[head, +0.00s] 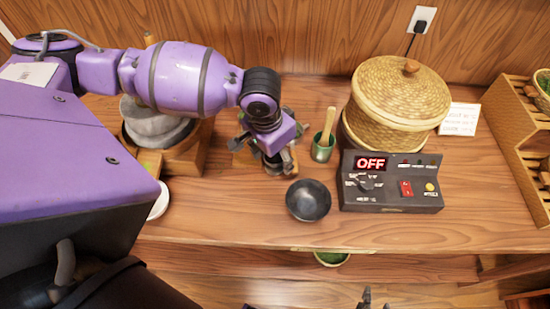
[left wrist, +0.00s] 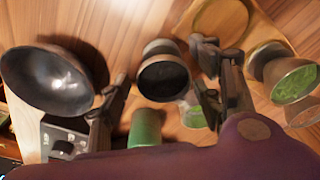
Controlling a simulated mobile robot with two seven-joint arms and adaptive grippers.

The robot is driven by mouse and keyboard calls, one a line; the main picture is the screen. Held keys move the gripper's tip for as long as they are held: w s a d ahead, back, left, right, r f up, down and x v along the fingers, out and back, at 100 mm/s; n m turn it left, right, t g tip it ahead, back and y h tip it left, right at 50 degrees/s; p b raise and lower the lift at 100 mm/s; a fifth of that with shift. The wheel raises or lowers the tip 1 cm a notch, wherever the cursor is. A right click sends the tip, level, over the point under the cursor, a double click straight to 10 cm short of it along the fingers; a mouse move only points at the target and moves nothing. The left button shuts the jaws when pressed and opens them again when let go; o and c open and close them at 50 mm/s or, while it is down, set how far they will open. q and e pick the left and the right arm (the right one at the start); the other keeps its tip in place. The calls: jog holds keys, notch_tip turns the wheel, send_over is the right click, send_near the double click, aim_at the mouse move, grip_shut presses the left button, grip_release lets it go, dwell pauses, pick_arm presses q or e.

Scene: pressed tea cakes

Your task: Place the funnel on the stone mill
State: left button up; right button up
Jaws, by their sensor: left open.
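The grey stone mill (head: 155,122) stands on a wooden base at the left, partly hidden behind my left arm. My left gripper (head: 277,163) points down over the table, right of the mill. In the left wrist view its fingers (left wrist: 158,90) are apart. A small dark-mouthed vessel (left wrist: 163,77) shows between them, seemingly the funnel; I cannot tell whether they touch it. It is mostly hidden under the gripper in the head view. A dark round bowl (head: 308,200) lies nearer the front edge, and in the left wrist view (left wrist: 52,80). My right gripper (head: 372,299) barely shows at the bottom edge.
A green cup with a wooden pestle (head: 323,147) stands just right of my left gripper. Behind it is a lidded woven basket (head: 400,95). A dark control box (head: 390,183) reads OFF. A wooden rack (head: 515,125) stands far right. The front table strip is clear.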

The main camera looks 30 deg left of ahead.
pick_arm(q)
jog(key=shift+f, duration=0.1)
jog(key=c, duration=1.3)
jog(key=shift+c, duration=0.2)
